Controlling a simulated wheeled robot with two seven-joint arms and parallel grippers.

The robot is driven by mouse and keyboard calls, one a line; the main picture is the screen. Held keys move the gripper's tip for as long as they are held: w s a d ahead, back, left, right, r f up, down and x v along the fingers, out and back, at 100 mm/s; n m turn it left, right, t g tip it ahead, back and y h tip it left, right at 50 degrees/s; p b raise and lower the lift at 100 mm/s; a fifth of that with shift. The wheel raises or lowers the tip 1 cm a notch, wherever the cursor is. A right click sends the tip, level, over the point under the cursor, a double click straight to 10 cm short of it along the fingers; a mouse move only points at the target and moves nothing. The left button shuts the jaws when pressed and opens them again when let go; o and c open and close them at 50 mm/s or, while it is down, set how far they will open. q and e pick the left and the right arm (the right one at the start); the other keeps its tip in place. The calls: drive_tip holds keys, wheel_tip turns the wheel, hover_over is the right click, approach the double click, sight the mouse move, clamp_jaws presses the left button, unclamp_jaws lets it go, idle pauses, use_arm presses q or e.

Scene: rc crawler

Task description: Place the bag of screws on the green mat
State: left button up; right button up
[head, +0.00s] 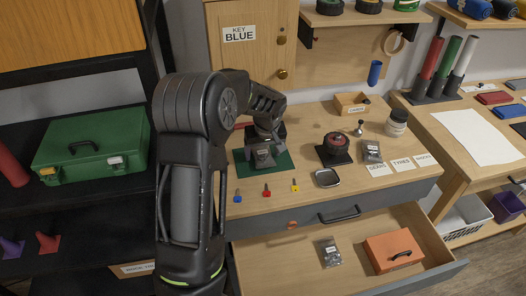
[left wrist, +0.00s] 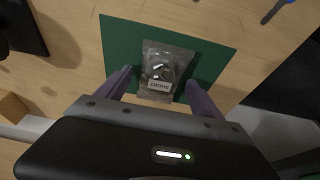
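A small clear bag of dark screws with a white label (left wrist: 165,62) lies on the green mat (left wrist: 119,45) in the left wrist view. In the head view the bag (head: 264,158) shows on the mat (head: 285,164), below my left gripper (head: 266,141). In the left wrist view my left gripper (left wrist: 158,84) has its two fingers spread on either side of the bag's lower part. A gap shows at the left finger; contact at the right finger is unclear. My right gripper is in neither view.
An open drawer (head: 290,268) below the desk holds another bag (head: 328,252) and an orange box (head: 393,249). A third bag (head: 372,151) lies near a wheel on a black stand (head: 336,148). Small colored keys (head: 266,190) lie in front of the mat.

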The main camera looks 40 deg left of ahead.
use_arm(q)
drive_tip(key=shift+r, duration=0.1)
drive_tip(key=b+v, duration=0.1)
drive_tip(key=v, duration=1.1)
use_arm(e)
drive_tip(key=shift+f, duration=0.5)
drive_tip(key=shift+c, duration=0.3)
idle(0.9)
